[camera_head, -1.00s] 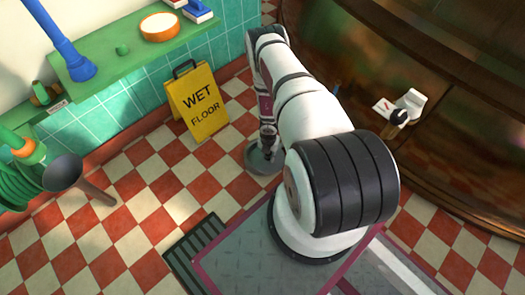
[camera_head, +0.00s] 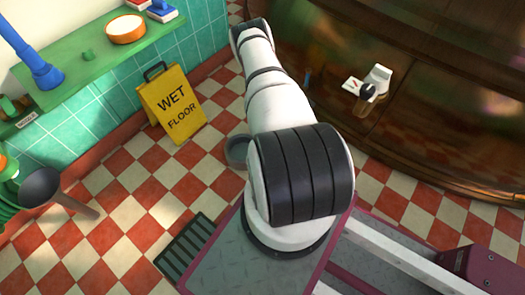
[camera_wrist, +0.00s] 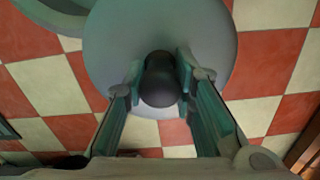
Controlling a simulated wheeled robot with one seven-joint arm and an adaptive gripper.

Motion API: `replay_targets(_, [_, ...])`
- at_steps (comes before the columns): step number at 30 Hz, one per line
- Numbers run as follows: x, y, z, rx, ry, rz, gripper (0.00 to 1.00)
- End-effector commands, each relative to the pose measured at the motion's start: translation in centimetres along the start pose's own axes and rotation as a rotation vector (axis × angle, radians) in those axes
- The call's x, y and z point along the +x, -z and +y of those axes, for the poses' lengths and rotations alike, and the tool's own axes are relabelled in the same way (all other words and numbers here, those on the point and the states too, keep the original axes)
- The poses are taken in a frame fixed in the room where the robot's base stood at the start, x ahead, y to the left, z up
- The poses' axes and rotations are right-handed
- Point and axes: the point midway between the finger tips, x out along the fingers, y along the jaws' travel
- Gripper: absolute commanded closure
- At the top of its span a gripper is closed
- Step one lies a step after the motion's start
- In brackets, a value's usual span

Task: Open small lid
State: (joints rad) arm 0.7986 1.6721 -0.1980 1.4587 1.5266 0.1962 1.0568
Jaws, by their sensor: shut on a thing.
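A smooth grey round lid (camera_wrist: 205,35) with a dark knob (camera_wrist: 160,82) fills the upper middle of the wrist view. My gripper (camera_wrist: 160,88) is shut on the knob, one finger on each side. Checkered floor shows around the lid. A grey curved rim (camera_wrist: 55,18) shows partly behind the lid at the upper left. In the head view a grey round shape (camera_head: 236,151) sits by the floor left of my arm, mostly hidden by it. I cannot tell whether it is the lid or what lay under it. My gripper is hidden there.
A yellow wet-floor sign (camera_head: 172,104) stands left of my arm. A dark funnel (camera_head: 42,187) is at the left. A green shelf (camera_head: 100,65) runs along the tiled wall. A large brown curved body (camera_head: 440,130) stands at the right. Red and white floor between is clear.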

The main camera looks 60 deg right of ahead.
Motion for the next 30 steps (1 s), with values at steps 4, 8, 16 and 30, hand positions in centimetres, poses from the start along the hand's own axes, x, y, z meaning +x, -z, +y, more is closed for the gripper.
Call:
replay_targets(4, [0.1,0.2,-1.0,-0.096,-0.001,-0.001,1.00])
replay_targets(8, [0.1,0.3,-1.6,-0.158,-0.001,-0.002,1.00])
replay_targets(16, [0.0,0.3,-2.2,-0.226,-0.001,-0.002,1.00])
replay_targets(30, [0.0,0.3,-2.3,-0.233,-0.002,-0.003,0.71])
